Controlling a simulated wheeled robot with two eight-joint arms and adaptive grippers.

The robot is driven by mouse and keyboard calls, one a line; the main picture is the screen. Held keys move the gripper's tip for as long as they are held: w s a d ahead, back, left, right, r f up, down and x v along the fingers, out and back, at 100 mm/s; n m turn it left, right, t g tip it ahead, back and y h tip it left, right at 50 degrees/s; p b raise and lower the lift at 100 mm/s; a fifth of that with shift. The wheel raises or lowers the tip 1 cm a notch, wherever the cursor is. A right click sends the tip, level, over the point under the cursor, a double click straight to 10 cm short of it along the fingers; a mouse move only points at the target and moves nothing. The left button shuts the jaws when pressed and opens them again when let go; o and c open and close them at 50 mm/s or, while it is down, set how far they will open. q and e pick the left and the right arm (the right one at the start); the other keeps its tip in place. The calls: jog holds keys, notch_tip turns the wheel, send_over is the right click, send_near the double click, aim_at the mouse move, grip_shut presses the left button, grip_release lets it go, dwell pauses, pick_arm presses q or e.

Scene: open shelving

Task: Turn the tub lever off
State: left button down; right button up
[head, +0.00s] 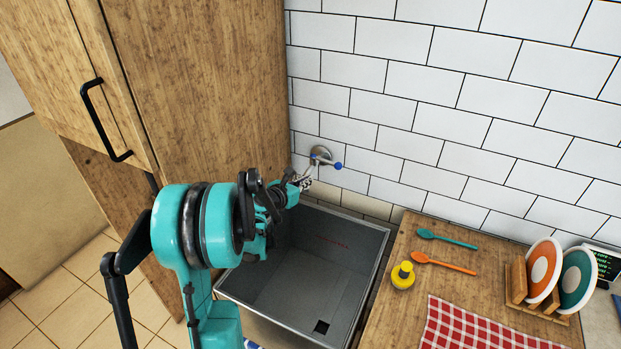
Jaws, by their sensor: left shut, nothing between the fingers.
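The tub (313,268) is a grey rectangular basin with a dark square drain, set between the wooden cabinet and the counter. Above its back edge, a round metal fitting on the tiled wall carries the lever (337,165), which has a blue knob pointing right. My left gripper (306,183) is shut and empty, just below and left of the fitting, over the tub's back left corner. I cannot tell whether it touches the spout or lever. My teal left arm hides part of the tub's left side. My right gripper is not in view.
A tall wooden cabinet (205,75) stands close on the left of the arm.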

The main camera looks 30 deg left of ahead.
aim_at(330, 164)
pick_arm(q)
jog(key=r+b+x, duration=0.1)
jog(key=b+x, duration=0.1)
jog(key=x, duration=0.9)
jog(key=shift+w, duration=0.55)
jog(key=shift+f, duration=0.15)
jog(key=shift+w+d, duration=0.2)
jog(key=shift+w, duration=0.6)
jog(key=shift+s, duration=0.1)
